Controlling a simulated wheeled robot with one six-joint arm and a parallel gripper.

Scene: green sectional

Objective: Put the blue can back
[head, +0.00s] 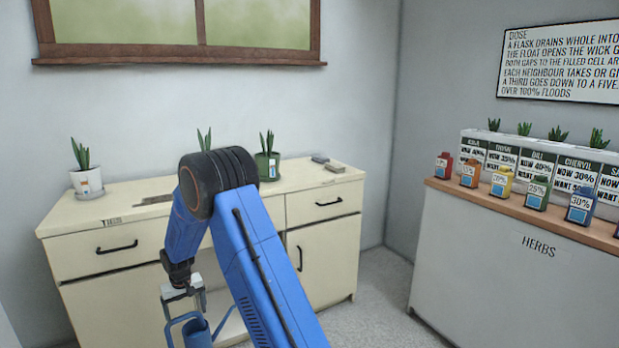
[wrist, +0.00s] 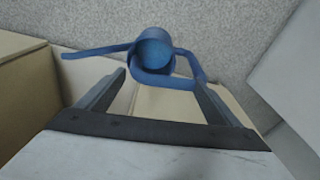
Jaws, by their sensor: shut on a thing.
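The blue can (head: 198,334) is a small watering can with a spout and a loop handle. In the head view it hangs under my gripper (head: 184,293), cut by the bottom edge, in front of the cream cabinet (head: 105,282). In the wrist view the can (wrist: 154,48) lies beyond the fingertips, its spout pointing left. My gripper (wrist: 160,78) is shut on the can's handle. Part of the can is below the head view. My arm hides the middle of the cabinet front.
The cabinet top holds a white plant pot (head: 87,183), a green pot (head: 267,165) and small grey blocks (head: 334,168). At right, a counter marked HERBS (head: 510,270) carries several coloured bottles and planters. Grey floor (head: 385,290) lies between cabinet and counter.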

